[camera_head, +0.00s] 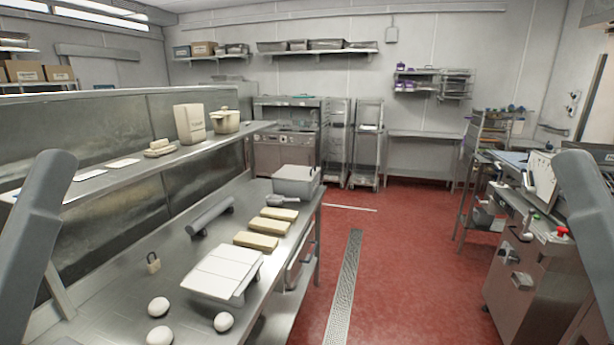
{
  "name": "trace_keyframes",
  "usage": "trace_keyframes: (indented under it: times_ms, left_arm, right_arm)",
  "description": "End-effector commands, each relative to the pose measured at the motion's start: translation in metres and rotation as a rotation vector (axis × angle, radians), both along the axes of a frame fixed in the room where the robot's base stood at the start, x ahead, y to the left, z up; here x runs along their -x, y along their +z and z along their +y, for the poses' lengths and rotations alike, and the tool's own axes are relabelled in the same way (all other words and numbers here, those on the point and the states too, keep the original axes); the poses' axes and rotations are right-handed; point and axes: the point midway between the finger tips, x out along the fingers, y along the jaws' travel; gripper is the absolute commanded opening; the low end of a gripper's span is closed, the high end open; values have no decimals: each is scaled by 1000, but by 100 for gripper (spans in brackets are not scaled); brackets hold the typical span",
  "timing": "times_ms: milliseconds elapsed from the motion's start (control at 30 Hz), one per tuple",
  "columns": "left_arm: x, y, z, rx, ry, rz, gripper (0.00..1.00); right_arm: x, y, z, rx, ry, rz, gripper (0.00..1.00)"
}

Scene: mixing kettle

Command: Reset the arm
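My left arm (38,220) shows as a grey link at the left edge of the head view. My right arm (588,215) shows as a grey link at the right edge. Both links stand raised and lean outward toward the lower corners. Neither gripper is in the picture, so I cannot see their fingers or whether they hold anything. No mixing kettle can be made out clearly.
A steel counter (110,300) at left holds white balls (158,306), a white slatted box (222,272), tan blocks (256,241) and a grey bin (296,181). A steel machine (530,275) stands at right. The red floor (420,270) between them is clear.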

Motion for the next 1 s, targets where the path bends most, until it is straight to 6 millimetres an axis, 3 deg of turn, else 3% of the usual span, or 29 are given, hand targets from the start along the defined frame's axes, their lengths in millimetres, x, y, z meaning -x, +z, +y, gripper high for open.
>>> trace_keyframes:
  times_ms: [33, 400, 500, 600, 700, 1000]
  left_arm:
    - [0, 44, 0, 0, 0, 0, 80]
    - [-1, 227, 0, -1, 0, 1, 80]
    - [-1, 267, 0, -1, 0, 1, 80]
    - [-1, 291, 0, -2, 1, 1, 80]
    - [-1, 300, 0, -2, 1, 1, 80]
    - [0, 297, 0, -2, 1, 1, 80]
  right_arm:
    - [0, 44, 0, 0, 0, 0, 50]
    - [0, 228, 0, 0, 0, 0, 50]
    - [0, 267, 0, 0, 0, 0, 50]
    - [0, 291, 0, 0, 0, 0, 50]
    - [0, 300, 0, 0, 0, 0, 50]
    - [0, 297, 0, 0, 0, 1, 50]
